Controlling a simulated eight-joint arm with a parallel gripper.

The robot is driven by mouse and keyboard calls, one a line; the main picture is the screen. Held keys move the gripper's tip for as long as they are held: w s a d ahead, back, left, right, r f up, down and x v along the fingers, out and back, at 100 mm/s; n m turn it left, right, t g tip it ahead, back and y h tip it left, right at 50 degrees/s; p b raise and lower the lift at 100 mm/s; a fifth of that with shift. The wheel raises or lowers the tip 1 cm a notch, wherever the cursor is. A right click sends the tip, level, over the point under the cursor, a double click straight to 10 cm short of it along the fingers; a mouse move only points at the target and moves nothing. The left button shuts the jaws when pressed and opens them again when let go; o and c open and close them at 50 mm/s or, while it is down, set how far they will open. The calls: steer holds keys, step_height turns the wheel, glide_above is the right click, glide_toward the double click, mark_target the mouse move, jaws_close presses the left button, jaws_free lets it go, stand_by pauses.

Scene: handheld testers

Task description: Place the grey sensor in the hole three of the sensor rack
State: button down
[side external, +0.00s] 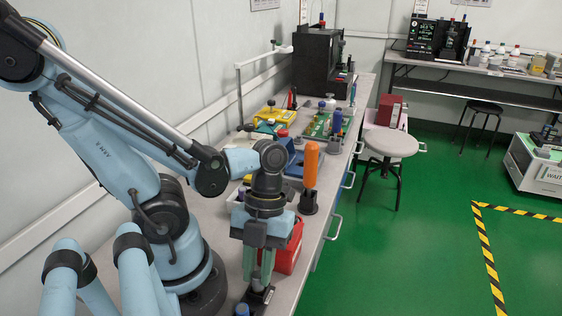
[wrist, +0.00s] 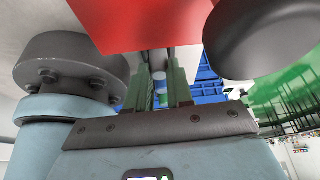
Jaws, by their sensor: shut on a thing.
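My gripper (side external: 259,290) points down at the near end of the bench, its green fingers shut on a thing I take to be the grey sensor. The fingers mostly hide it, and its shape is unclear. In the wrist view, a small cylinder with blue and pale bands (wrist: 160,86) shows between the fingers; I cannot tell whether it is held or behind them. A blue-topped cylinder (side external: 242,310) stands just left of the fingertips in the side view. I cannot make out the sensor rack or its hole three with certainty.
A red box (side external: 289,250) stands close beside my gripper; it fills the top of the wrist view (wrist: 140,20). An orange-handled tool (side external: 311,165) stands upright in a black holder behind it. Yellow and green testers (side external: 269,117) lie further back. Open floor lies right of the bench.

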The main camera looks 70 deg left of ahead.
steer(key=shift+f, duration=0.45)
steer(key=shift+f, duration=0.1)
steer(key=c, duration=1)
jaws_free()
steer(key=v, duration=1.2)
steer(key=shift+d, duration=0.1)
